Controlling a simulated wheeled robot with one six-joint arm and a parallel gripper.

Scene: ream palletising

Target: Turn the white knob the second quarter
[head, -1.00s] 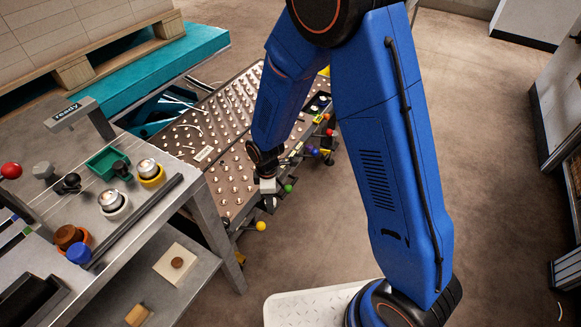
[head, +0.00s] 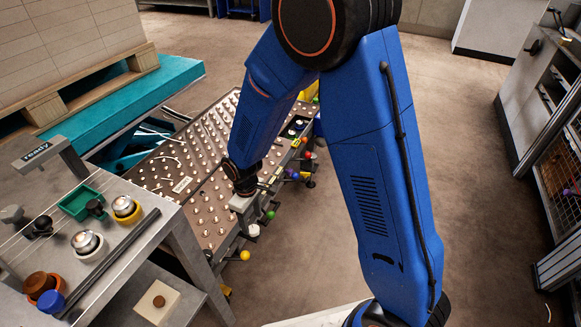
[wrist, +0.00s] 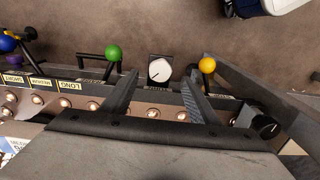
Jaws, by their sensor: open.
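In the wrist view my gripper (wrist: 162,76) is open, with one dark finger on each side of the knob's plate. The knob lies between and slightly beyond the fingertips, with a gap on each side. I see no contact with it. The pointer line tilts to the lower left in the wrist view.
A green ball lever (wrist: 113,52) stands left of the knob and a yellow ball lever (wrist: 207,65) right of it, both close to my fingers. A black knob (wrist: 266,127) is at the lower right. A grey side table (head: 150,235) stands left of the ball table (head: 185,165).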

